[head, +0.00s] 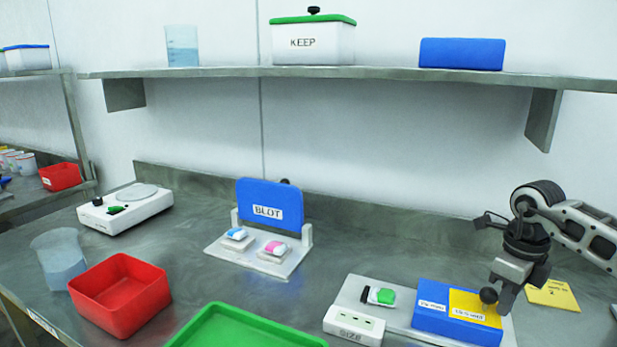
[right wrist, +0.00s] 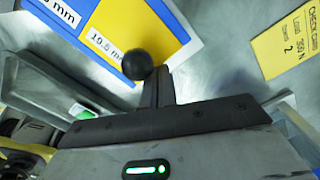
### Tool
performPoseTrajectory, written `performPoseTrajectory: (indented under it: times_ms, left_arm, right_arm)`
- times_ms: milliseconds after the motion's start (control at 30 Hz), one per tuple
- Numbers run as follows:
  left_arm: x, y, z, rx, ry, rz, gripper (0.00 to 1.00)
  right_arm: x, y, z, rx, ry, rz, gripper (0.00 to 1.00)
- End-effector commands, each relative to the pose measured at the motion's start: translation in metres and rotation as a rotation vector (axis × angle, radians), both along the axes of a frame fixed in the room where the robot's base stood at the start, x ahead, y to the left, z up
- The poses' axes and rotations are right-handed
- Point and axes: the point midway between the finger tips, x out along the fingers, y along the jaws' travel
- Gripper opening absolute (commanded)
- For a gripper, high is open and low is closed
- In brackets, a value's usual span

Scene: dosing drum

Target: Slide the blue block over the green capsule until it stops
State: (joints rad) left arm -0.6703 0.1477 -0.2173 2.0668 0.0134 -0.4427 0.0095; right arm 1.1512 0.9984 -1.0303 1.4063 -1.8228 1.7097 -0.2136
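The blue block (head: 440,318) lies on a grey plate at the front right, with a yellow labelled part (head: 474,308) on its right. A black ball knob (head: 488,295) stands at the block's right side; it also shows in the right wrist view (right wrist: 137,65). The green capsule (head: 385,296) sits left of the block, uncovered, with a gap between them. My right gripper (head: 503,302) is just right of the knob. In the right wrist view its fingers (right wrist: 163,84) look closed together beside the knob; contact is unclear. My left gripper is out of view.
A white SIZE box (head: 354,325) stands in front of the capsule. A yellow card (head: 552,294) lies right of the gripper. A BLOT stand (head: 268,205), red bin (head: 120,295) and green tray (head: 245,330) are to the left. A shelf (head: 350,72) hangs above.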

Motion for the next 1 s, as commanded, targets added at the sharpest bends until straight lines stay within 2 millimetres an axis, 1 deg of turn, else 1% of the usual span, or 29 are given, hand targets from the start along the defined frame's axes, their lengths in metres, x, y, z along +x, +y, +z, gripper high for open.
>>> performPoseTrajectory:
  times_ms: [1000]
  left_arm:
    - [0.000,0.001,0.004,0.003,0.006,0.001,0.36]
  right_arm:
    - [0.023,0.041,0.001,0.001,-0.001,0.000,0.00]
